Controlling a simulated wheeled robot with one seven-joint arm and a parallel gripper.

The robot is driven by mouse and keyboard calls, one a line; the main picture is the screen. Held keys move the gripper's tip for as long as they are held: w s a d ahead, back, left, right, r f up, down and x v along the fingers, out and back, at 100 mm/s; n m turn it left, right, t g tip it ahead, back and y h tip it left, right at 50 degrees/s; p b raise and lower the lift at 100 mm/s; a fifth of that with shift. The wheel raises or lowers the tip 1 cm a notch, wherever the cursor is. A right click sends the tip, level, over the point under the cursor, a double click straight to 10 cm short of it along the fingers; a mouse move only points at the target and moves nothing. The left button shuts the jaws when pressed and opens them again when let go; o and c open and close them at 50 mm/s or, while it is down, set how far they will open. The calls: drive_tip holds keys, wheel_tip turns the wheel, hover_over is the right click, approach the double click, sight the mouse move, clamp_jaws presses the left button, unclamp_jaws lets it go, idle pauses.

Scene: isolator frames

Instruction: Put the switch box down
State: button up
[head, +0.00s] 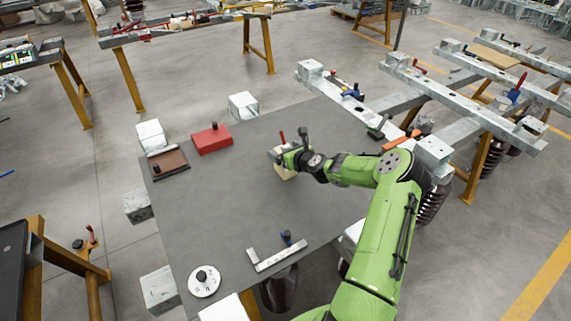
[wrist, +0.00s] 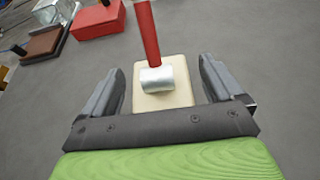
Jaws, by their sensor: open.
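The switch box is a cream block (head: 285,172) with a metal collar and an upright red handle. It stands on the dark grey table top (head: 235,235), near its middle. In the wrist view the cream box (wrist: 178,98) sits between the two fingers of my gripper (wrist: 165,85), with a gap on each side. My gripper (head: 292,150) is open around the box and does not grip it. In the head view my gripper hides part of the box.
A red box (head: 211,139) and a brown tray-like block (head: 168,164) lie at the table's far left. A white round dial (head: 204,281) and a metal angle piece (head: 278,257) are near the front edge. Steel beams (head: 460,95) stand at the right. The table's left middle is clear.

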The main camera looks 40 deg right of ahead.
drive_tip(key=shift+s, duration=0.1)
drive_tip(key=shift+r, duration=0.15)
clamp_jaws()
idle(0.3)
wheel_tip(320, 180, up, 10)
drive_tip(key=p, duration=0.2)
drive_tip(key=shift+p, duration=0.35)
